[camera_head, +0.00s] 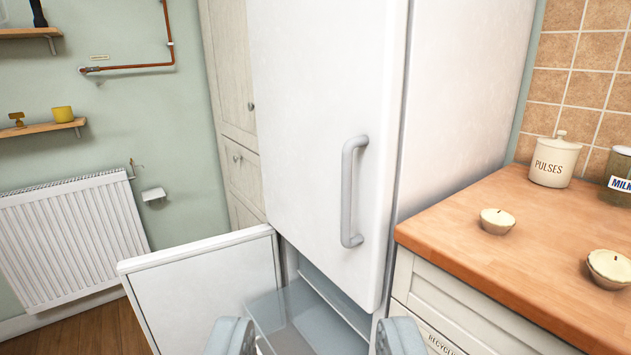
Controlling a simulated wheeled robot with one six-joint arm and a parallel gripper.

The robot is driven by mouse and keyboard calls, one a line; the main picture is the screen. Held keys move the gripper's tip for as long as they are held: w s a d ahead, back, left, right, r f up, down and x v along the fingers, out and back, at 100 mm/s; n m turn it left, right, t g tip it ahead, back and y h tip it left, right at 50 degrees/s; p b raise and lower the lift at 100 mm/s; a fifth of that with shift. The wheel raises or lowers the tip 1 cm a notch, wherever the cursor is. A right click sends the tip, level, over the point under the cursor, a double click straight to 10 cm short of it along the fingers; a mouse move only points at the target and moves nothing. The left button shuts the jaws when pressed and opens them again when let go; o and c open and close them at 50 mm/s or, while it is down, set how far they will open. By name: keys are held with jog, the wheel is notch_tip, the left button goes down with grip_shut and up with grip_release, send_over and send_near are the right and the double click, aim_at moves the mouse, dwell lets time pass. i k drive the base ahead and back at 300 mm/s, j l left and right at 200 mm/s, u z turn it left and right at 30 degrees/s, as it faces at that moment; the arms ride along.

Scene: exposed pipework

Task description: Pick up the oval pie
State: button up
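Two small pies with pale tops sit on the wooden counter at the right. One pie (497,221) is near the counter's left edge, and the other pie (609,268) is nearer the camera at the right edge of the view. Both look roundish from this angle, and I cannot tell whether either is the oval one. My gripper (315,335) is at the bottom centre, its two grey fingers wide apart with nothing visible between them. It is in front of the fridge, left of the pies and apart from both.
The tall white fridge (325,130) has its upper door shut, with a grey handle (348,190). Its lower door (205,285) stands open to the left, showing a clear drawer (285,315). The wooden counter (455,240) bears a PULSES jar (554,162) and a MILK container (618,175).

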aim_at(610, 270)
jog(key=u, duration=0.35)
jog(key=z, duration=1.5)
jog(key=i+j, duration=0.1)
jog(key=i, duration=0.3)
